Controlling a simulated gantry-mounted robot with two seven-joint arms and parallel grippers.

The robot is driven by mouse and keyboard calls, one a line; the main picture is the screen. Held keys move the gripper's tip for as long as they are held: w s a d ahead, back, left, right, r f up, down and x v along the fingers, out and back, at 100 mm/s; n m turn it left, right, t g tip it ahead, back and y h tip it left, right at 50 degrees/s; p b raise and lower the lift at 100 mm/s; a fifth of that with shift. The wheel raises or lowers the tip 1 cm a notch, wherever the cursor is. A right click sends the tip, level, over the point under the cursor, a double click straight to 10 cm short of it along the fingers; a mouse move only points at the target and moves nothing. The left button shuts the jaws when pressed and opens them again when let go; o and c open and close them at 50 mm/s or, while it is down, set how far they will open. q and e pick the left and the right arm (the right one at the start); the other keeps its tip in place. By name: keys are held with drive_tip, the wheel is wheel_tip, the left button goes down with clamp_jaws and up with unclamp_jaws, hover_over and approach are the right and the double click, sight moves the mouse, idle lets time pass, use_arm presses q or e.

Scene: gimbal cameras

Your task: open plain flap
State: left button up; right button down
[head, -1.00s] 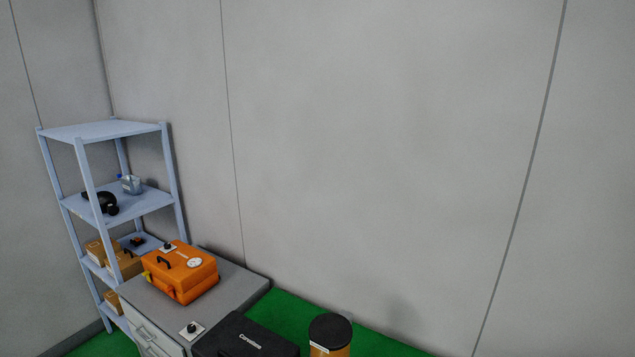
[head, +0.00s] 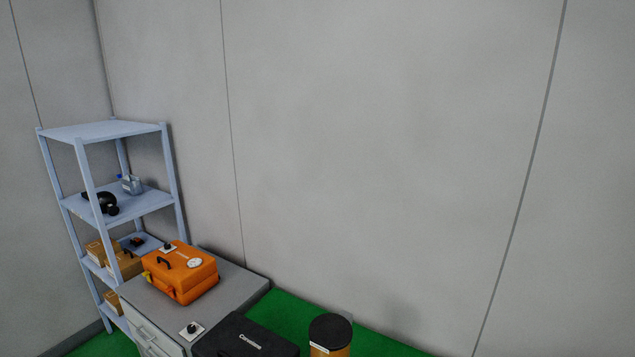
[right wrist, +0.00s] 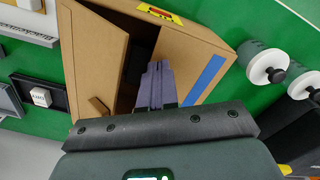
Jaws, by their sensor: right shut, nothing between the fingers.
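A cardboard box (right wrist: 218,40) shows in the right wrist view, with a yellow-and-red label at its top edge. Its plain flap (right wrist: 92,62) is on the left and stands partly open, with a dark gap beside it. The other flap carries a blue stripe (right wrist: 205,80) and lies to the right. My right gripper (right wrist: 155,70) is shut and empty, with its fingertips at the dark gap between the two flaps. I cannot tell whether the fingers touch the plain flap. The box is not visible in the head view, and neither gripper shows there.
In the head view, an orange case (head: 182,272) sits on a grey cabinet (head: 240,285), near a black case (head: 245,338) and a black-lidded cylinder (head: 330,335). A blue-grey shelf (head: 105,131) stands left. White-capped grey cylinders (right wrist: 265,64) are right of the box in the wrist view.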

drive_tip(key=shift+s+d+r+p, duration=0.1)
drive_tip(key=shift+s+d+p, duration=0.4)
drive_tip(key=shift+d+p, duration=0.3)
drive_tip(key=shift+s+d+f+p, duration=0.1)
drive_tip(key=shift+s+d+p, duration=0.45)
drive_tip(key=shift+d+p, duration=0.3)
drive_tip(key=shift+s+d+r+p, duration=0.1)
drive_tip(key=shift+s+d+p, duration=0.5)
drive_tip(key=shift+d, duration=0.35)
drive_tip(key=shift+s+d+p, duration=0.35)
drive_tip(key=shift+d+p, duration=0.15)
drive_tip(key=shift+d, duration=0.15)
drive_tip(key=shift+s+d+p, duration=0.4)
drive_tip(key=shift+d+p, duration=0.05)
drive_tip(key=shift+d, duration=0.2)
drive_tip(key=shift+s+d+p, duration=0.35)
drive_tip(key=shift+d+p, duration=0.15)
drive_tip(key=shift+d, duration=0.15)
drive_tip(key=shift+s+d+p, duration=0.5)
drive_tip(key=shift+d, duration=0.4)
drive_tip(key=shift+w+a+b, duration=0.2)
drive_tip(key=shift+w+a, duration=0.2)
drive_tip(key=shift+a, duration=0.3)
drive_tip(key=shift+w+a+b, duration=0.15)
drive_tip(key=shift+w+a, duration=0.25)
drive_tip(key=shift+a, duration=0.25)
